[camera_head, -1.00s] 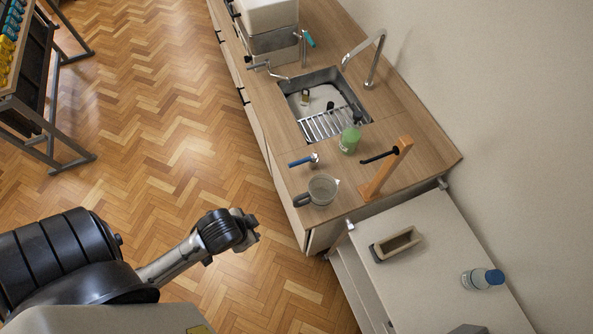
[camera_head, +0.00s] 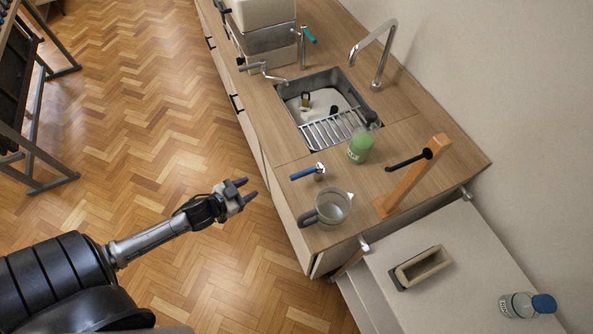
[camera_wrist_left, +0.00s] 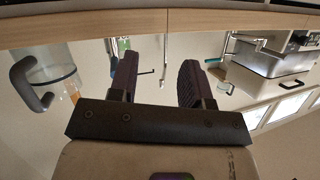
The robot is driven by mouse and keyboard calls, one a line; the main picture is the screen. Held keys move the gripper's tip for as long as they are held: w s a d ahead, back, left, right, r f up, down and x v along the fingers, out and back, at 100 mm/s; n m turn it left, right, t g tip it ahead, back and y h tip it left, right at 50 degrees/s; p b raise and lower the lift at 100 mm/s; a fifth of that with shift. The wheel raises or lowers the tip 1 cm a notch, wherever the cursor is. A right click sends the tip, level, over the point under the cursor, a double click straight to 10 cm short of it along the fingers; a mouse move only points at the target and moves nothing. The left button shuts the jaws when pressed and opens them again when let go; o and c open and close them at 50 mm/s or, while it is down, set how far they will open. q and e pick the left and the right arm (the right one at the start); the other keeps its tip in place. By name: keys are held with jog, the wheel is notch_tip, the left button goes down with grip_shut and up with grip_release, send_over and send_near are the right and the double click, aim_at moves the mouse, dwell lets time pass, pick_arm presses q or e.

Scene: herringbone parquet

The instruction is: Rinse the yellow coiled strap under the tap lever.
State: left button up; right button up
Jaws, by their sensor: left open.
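I cannot clearly make out a yellow coiled strap. A small dark and yellowish item (camera_head: 305,99) lies in the sink (camera_head: 290,92), too small to tell what it is. A teal lever (camera_head: 309,35) stands on a metal post behind the sink, and a blue lever (camera_head: 307,172) sits on the counter in front of it; I cannot tell which is the tap lever. A tall curved spout (camera_head: 389,45) stands right of the sink. My left gripper (camera_head: 246,190) is open and empty over the floor, left of the counter. Its fingers show apart in the wrist view (camera_wrist_left: 160,82). My right gripper is not in view.
A clear jug (camera_head: 333,206), a green bottle (camera_head: 360,147) and a wooden stand (camera_head: 412,178) with a black arm occupy the near counter. A metal rack (camera_head: 333,129) spans part of the sink. A lower white surface (camera_head: 455,300) holds a box and a blue-capped bottle.

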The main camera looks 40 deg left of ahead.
pick_arm(q)
jog(key=d+r+t+h, duration=0.3)
jog(key=d+r+h, duration=0.2)
jog(key=n, duration=0.1)
send_near(316, 168)
jog(key=shift+h, duration=0.4)
jog(key=w, duration=0.3)
jog(key=w+d, duration=0.1)
jog(key=shift+w+f, duration=0.2)
jog(key=shift+f, duration=0.15)
grip_shut()
